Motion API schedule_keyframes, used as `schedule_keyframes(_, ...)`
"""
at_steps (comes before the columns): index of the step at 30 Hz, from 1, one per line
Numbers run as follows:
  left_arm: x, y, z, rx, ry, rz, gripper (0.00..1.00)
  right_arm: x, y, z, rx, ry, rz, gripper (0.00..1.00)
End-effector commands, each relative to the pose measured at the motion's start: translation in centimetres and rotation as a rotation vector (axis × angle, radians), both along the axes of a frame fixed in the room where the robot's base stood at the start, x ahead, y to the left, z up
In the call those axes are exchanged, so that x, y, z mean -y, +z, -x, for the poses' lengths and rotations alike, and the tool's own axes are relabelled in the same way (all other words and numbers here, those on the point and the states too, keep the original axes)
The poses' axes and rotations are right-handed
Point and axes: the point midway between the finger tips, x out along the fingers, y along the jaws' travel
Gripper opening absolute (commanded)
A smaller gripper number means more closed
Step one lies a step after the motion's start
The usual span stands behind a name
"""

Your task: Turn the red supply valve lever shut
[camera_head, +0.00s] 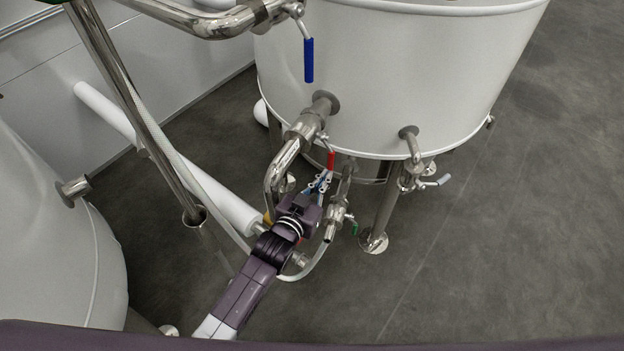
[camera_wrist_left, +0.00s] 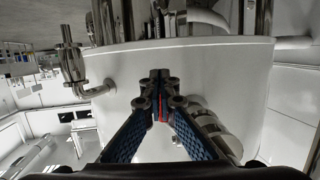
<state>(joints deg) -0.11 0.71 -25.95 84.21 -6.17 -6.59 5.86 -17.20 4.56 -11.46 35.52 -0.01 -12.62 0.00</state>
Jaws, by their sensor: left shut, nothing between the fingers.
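The red supply valve lever (camera_head: 331,160) hangs down from the valve on the steel pipe at the front of the white tank (camera_head: 400,75). My left gripper (camera_head: 323,177) is just below the lever's lower end, with its fingers closed. Whether it touches the lever is unclear. In the left wrist view the fingertips (camera_wrist_left: 160,76) meet in front of the tank wall. A thin strip of the red lever (camera_wrist_left: 162,108) shows through the gap between the finger links; the rest is hidden. My right gripper is in neither view.
A blue lever (camera_head: 309,60) hangs from the upper pipe. A green-handled valve (camera_head: 353,228) and a clear hose (camera_head: 318,264) are close to the right of my left gripper. A curved steel pipe (camera_head: 275,180) is close on its left. The right floor is clear.

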Motion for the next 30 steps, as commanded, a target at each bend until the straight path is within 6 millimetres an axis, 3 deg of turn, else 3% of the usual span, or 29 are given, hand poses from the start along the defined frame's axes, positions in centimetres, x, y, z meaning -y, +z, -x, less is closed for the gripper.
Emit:
schedule_keyframes(22,0.3,-0.2,-0.5,0.0,0.0,-0.001,0.0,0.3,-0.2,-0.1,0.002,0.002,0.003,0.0)
schedule_keyframes(30,-0.8,0.3,1.7,-0.001,0.0,-0.002,0.0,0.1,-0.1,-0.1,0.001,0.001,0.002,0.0)
